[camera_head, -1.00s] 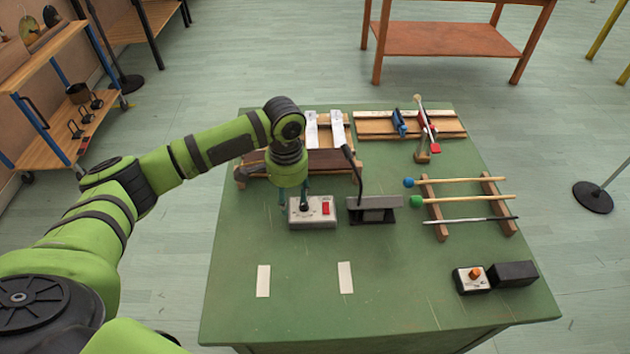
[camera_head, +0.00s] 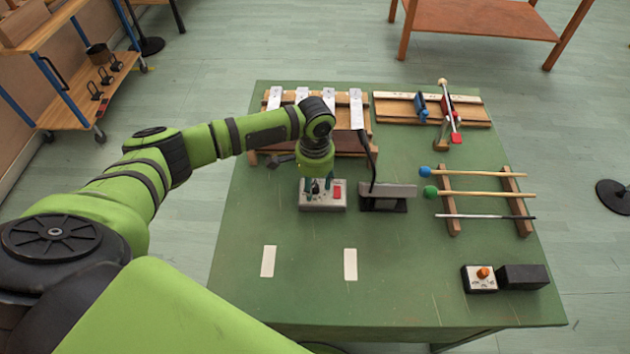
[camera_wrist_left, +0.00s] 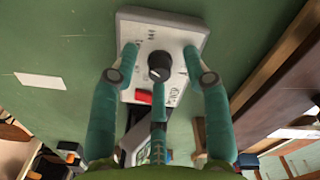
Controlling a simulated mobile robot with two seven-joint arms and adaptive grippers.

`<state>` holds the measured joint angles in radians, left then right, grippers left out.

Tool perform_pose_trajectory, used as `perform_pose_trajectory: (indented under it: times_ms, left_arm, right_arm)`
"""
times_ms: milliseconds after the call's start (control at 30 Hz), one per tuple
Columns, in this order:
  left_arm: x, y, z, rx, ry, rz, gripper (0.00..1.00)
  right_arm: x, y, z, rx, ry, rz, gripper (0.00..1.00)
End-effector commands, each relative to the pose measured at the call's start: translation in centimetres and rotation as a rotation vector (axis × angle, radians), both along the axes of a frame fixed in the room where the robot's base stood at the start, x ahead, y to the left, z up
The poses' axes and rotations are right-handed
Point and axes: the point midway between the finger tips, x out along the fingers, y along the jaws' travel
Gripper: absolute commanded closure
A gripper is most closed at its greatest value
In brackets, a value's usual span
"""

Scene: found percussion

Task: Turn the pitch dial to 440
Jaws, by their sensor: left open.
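A light grey box (camera_head: 323,203) with a black dial and a red button (camera_head: 337,192) sits on the green table. In the left wrist view the black dial (camera_wrist_left: 159,66) stands on the box's face (camera_wrist_left: 150,32), with small printed marks around it. The marks are too small to read surely, and I cannot tell the dial's setting. My left gripper (camera_head: 318,188) points down over the box, open. Its teal fingers (camera_wrist_left: 159,60) stand around the dial, apart from it. The fingers partly hide the dial in the head view. My right gripper is not in view.
A dark stand with a slanted plate (camera_head: 388,191) is close right of the box. A bar instrument (camera_head: 316,95) lies behind. Mallets on a wooden rack (camera_head: 450,200) and a box with an orange knob (camera_head: 480,283) are farther right. The front-left tabletop holds only two pale strips (camera_head: 268,261).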

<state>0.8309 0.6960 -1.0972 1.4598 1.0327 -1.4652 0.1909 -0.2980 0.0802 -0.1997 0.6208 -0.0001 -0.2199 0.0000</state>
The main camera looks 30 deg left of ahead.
Motion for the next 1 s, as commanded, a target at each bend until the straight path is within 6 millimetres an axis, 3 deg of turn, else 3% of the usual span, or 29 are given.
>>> perform_pose_trajectory:
  times_ms: [133,167,267,633,1000]
  left_arm:
    - [0.0,0.0,0.0,0.000,0.001,0.000,0.52]
    - [0.0,0.0,0.0,0.000,0.001,0.000,0.60]
    - [0.0,0.0,0.0,0.000,0.001,0.000,1.00]
    - [-0.1,0.0,0.1,0.000,0.004,0.025,1.00]
    - [-0.2,-0.1,0.4,-0.001,0.007,0.238,1.00]
  right_arm:
    - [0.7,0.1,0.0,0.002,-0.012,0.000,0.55]
    - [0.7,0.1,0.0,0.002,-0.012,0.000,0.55]
    - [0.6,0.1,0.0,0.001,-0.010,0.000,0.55]
    - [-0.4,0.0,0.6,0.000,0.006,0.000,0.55]
    - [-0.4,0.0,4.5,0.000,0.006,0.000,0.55]
